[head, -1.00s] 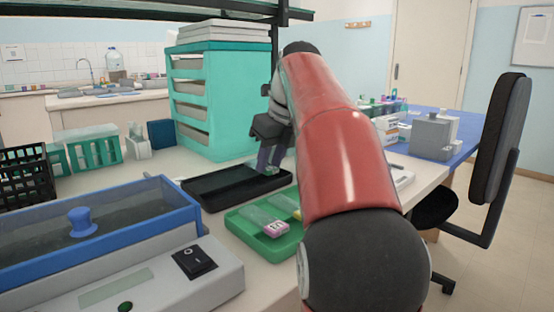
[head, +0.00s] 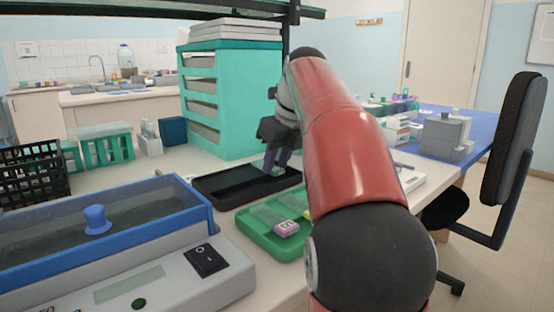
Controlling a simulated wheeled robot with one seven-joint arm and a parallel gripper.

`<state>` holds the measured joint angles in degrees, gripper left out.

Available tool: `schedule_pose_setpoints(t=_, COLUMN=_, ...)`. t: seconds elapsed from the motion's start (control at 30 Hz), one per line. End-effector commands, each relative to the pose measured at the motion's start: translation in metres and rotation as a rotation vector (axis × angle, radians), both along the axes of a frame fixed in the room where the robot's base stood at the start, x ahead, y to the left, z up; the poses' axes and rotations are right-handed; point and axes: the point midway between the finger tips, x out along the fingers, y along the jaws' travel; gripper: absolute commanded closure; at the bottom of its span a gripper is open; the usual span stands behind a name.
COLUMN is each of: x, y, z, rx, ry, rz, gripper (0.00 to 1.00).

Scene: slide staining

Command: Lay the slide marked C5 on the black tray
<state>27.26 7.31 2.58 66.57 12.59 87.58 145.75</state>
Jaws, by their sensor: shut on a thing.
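My gripper (head: 274,166) is at the far right part of the black tray (head: 215,201), at or just above it. Its fingers point down and slant. It is shut on a small slide (head: 279,171), of which only a pale greenish bit shows; its label cannot be read, and contact with the tray is unclear. The rest of the black tray looks empty. A green tray (head: 244,228) in front holds a clear slide with a pink label (head: 286,228), its mark too small to read surely. A slide with a yellow label (head: 306,214) lies there too, partly behind my arm.
A blue-rimmed bath (head: 95,218) with a grey switch unit (head: 180,275) stands at front left. A teal drawer unit (head: 232,105) stands behind the black tray. Green racks (head: 106,147) and a black basket (head: 38,175) are at left. A black chair (head: 515,140) is at right.

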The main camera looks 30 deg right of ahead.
Motion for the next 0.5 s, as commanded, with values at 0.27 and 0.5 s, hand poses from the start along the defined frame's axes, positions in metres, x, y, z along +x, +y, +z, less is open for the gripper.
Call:
schedule_pose_setpoints(t=0.27, x=-0.0001, y=0.0003, z=-0.0027, rx=0.0, ry=0.0, rz=0.001, gripper=0.94)
schedule_pose_setpoints(t=0.5, x=-0.0001, y=0.0002, z=-0.0028, rx=0.0, ry=0.0, rz=0.0, gripper=0.46)
